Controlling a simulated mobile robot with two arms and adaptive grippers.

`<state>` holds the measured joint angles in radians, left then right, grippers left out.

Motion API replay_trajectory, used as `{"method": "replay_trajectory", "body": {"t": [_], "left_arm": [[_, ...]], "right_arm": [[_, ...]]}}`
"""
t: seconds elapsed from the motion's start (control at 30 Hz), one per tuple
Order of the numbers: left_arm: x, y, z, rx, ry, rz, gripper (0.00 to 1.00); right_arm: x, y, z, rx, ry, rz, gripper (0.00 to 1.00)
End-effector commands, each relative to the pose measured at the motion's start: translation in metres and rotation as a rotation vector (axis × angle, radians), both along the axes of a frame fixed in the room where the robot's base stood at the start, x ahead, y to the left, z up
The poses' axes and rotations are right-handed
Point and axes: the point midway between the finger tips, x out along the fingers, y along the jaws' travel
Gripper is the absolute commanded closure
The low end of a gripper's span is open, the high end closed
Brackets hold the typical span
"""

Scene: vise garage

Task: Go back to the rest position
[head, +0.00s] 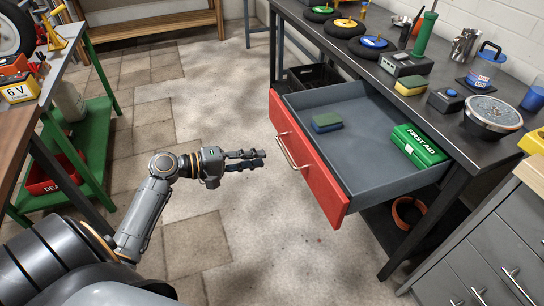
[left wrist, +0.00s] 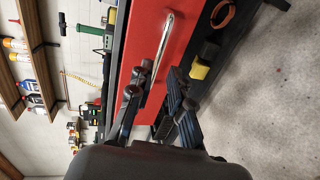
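My left gripper (head: 262,158) is in front of the open drawer, left of its red front (head: 310,160) in the head view. Its two fingers point toward the metal handle (head: 287,150), with a gap between them and nothing held. In the left wrist view, the fingers (left wrist: 160,88) are apart, and the drawer handle (left wrist: 163,50) on the red front lies beyond them. The gripper looks clear of the handle. My right gripper is in neither view.
A green-framed bench (head: 90,150) stands at left. The floor (head: 190,110) between is clear.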

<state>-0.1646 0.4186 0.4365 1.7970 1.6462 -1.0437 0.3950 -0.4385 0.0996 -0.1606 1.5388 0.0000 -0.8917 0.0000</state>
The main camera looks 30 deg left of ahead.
Motion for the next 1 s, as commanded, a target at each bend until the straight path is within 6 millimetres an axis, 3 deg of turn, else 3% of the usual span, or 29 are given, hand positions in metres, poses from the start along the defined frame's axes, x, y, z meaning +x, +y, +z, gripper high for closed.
{"method": "replay_trajectory", "body": {"t": [0.2, 0.77, 0.87, 0.97, 1.0], "left_arm": [[-0.015, 0.011, 0.004, -0.001, 0.000, 0.000, 0.81], [-0.015, 0.012, 0.004, -0.001, 0.000, 0.001, 0.81], [-0.016, 0.009, -0.008, 0.021, 0.018, 0.002, 0.81], [-0.020, 0.001, -0.046, 0.094, 0.075, 0.000, 0.81], [-0.024, -0.004, -0.069, 0.141, 0.108, -0.005, 0.81]], "right_arm": [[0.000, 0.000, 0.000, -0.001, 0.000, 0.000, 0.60], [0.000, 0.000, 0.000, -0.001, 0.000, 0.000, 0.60], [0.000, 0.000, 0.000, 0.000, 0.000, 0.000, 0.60], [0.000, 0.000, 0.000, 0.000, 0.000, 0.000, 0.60], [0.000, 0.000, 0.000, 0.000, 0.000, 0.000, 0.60]]}}
